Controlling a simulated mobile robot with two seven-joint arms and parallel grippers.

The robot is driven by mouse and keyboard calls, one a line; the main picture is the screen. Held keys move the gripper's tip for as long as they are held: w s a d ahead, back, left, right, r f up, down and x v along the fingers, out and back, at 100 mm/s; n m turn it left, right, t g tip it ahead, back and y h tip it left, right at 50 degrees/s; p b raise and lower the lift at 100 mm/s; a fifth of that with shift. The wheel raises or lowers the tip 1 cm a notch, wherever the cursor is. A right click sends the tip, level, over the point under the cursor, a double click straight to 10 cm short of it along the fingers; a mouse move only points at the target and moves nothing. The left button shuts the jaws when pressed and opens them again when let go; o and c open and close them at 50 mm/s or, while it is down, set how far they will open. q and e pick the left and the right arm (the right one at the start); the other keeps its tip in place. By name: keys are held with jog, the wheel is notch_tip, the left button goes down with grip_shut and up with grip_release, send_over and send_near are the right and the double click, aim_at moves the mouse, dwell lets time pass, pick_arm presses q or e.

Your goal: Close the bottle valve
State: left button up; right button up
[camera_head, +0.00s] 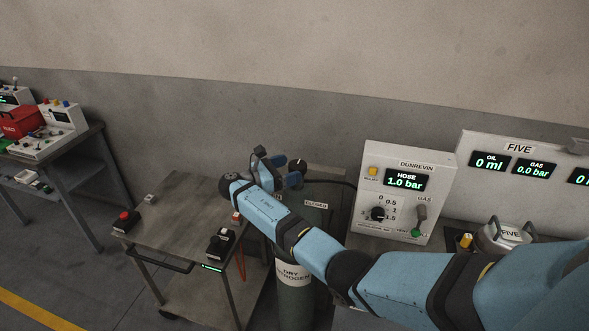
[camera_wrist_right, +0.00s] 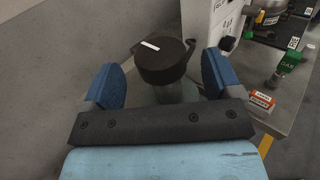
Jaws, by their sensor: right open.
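The bottle (camera_head: 295,305) is a grey-green cylinder labelled "DRY NITROGEN", standing between the cart and the panel bench. Its valve knob (camera_wrist_right: 162,66) is dark and round with a white mark on top, seen from above in the right wrist view. My right gripper (camera_head: 279,171) is open over the bottle's top. In the wrist view its blue fingers (camera_wrist_right: 160,78) stand to either side of the knob, with gaps showing; I cannot tell whether the knob is at fingertip depth. In the head view my gripper and arm hide much of the bottle top. My left gripper is out of view.
A control panel (camera_head: 408,165) reading "HOSE 1.0 bar" stands right of the bottle. A "FIVE" panel (camera_head: 520,148) is at far right, and another bench (camera_head: 75,150) at far left.

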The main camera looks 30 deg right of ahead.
jog(key=w+a+b, duration=0.1)
jog(key=a+b, duration=0.1)
jog(key=a, duration=0.9)
jog(key=shift+b, duration=0.3)
